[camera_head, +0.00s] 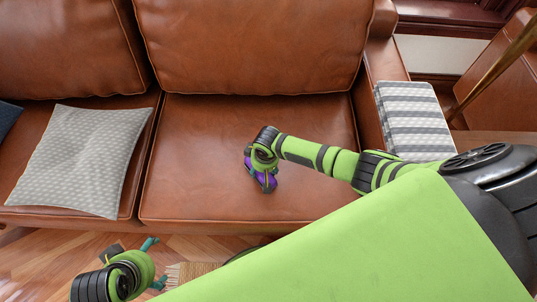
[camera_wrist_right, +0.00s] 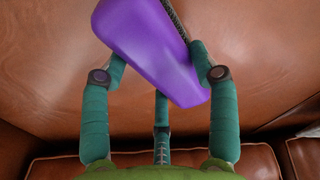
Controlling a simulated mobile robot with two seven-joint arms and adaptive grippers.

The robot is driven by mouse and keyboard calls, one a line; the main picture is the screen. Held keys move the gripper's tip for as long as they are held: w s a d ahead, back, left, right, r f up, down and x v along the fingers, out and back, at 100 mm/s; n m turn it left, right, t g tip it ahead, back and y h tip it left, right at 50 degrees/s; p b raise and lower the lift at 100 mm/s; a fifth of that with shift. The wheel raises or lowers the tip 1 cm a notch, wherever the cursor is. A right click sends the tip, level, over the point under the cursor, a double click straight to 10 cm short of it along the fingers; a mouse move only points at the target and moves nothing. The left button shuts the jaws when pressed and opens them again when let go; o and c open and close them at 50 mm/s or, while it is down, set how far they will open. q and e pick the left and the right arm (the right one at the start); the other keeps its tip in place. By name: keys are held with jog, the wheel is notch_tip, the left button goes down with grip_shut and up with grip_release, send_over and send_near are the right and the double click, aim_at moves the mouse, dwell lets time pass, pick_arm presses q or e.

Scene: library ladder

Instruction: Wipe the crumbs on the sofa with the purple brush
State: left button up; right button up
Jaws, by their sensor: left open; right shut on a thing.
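The purple brush (camera_head: 262,180) is in my right gripper (camera_head: 260,168), over the right seat cushion of the brown leather sofa (camera_head: 190,150). In the right wrist view, the teal fingers of the right gripper (camera_wrist_right: 160,75) are shut on the purple brush body (camera_wrist_right: 150,45), and dark bristles show along its right edge. I cannot tell whether the bristles touch the leather. No crumbs can be made out on the seat; the arm and brush cover part of it. My left gripper (camera_head: 156,262) is open and empty, low at the left in front of the sofa, above the floor.
A grey patterned pillow (camera_head: 80,160) lies on the left seat, with a dark blue cushion (camera_head: 8,118) at the far left edge. A striped grey and white cloth (camera_head: 413,120) lies on the right armrest. Wooden floor (camera_head: 50,255) and a fringed rug (camera_head: 190,272) are in front.

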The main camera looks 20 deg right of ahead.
jog(key=shift+w+a+r+b, duration=0.1)
jog(key=shift+w+a, duration=0.3)
jog(key=shift+a, duration=0.4)
jog(key=shift+w+a+f+b, duration=0.15)
jog(key=shift+w+a, duration=0.2)
jog(key=shift+a, duration=0.4)
jog(key=shift+w+a+r+b, duration=0.15)
jog(key=shift+w+a, duration=0.25)
jog(key=shift+a, duration=0.4)
jog(key=shift+w+a+b, duration=0.35)
jog(key=shift+w+a, duration=0.05)
jog(key=shift+a, duration=0.35)
jog(key=shift+w+a+b, duration=0.3)
jog(key=shift+w+a, duration=0.05)
jog(key=shift+a, duration=0.4)
notch_tip(320, 180, up, 6)
jog(key=p, duration=0.6)
jog(key=shift+p, duration=0.35)
notch_tip(320, 180, up, 3)
jog(key=p, duration=0.3)
